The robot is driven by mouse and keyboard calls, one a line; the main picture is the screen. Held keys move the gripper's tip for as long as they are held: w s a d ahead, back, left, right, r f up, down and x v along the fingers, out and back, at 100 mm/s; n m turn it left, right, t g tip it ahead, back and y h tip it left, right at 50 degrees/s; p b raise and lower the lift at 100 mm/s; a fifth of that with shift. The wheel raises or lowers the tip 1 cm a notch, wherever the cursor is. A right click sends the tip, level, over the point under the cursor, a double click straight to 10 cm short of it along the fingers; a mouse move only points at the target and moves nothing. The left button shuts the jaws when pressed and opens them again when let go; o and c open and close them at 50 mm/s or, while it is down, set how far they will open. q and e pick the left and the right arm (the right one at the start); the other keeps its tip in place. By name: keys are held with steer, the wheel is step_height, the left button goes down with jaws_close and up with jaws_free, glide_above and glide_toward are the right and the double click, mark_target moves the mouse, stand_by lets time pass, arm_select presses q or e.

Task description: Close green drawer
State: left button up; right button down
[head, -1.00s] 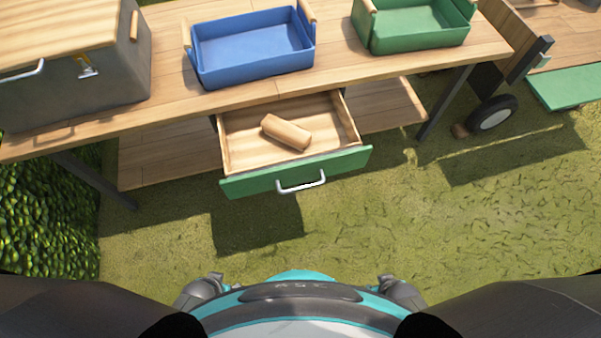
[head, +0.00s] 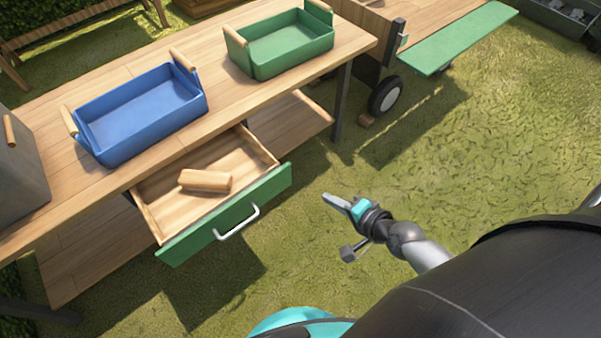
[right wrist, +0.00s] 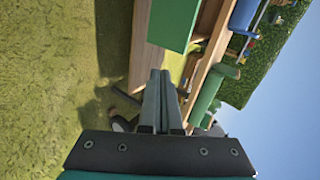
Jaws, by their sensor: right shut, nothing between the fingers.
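The drawer with a green front (head: 228,217) and a silver handle (head: 237,223) stands open under the wooden table in the head view. A wooden cylinder-like block (head: 205,181) lies inside it. My right gripper (head: 328,198) is shut and empty, to the right of the drawer front and apart from it. In the right wrist view the shut fingers (right wrist: 160,85) point toward the table, with a green panel (right wrist: 172,22) above them that looks like the drawer front. My left gripper is not in view.
A blue tray (head: 202,104) and a green tray (head: 290,68) stand on the wooden table (head: 110,82). A grey box (head: 18,190) is at the left edge. A wheeled cart (head: 372,50) with a green board (head: 455,40) stands at the upper right. Grass in front is clear.

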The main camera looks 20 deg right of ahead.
steer(key=r+m, duration=0.1)
steer(key=r, duration=0.1)
steer(key=b, duration=0.4)
glide_toward(288, 168)
step_height(288, 168, down, 4)
steer(key=w, duration=0.1)
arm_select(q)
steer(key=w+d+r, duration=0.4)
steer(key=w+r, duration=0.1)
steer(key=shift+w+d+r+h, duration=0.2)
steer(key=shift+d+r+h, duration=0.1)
arm_select(e)
steer(key=shift+w+a+r, duration=0.1)
steer(key=shift+w+a, duration=0.1)
steer(key=shift+w, duration=0.5)
steer(key=shift+w+a+r, duration=0.1)
steer(key=shift+w+a, duration=0.15)
steer(key=shift+w, duration=0.45)
steer(key=shift+w+a, duration=0.2)
steer(key=shift+w, duration=0.5)
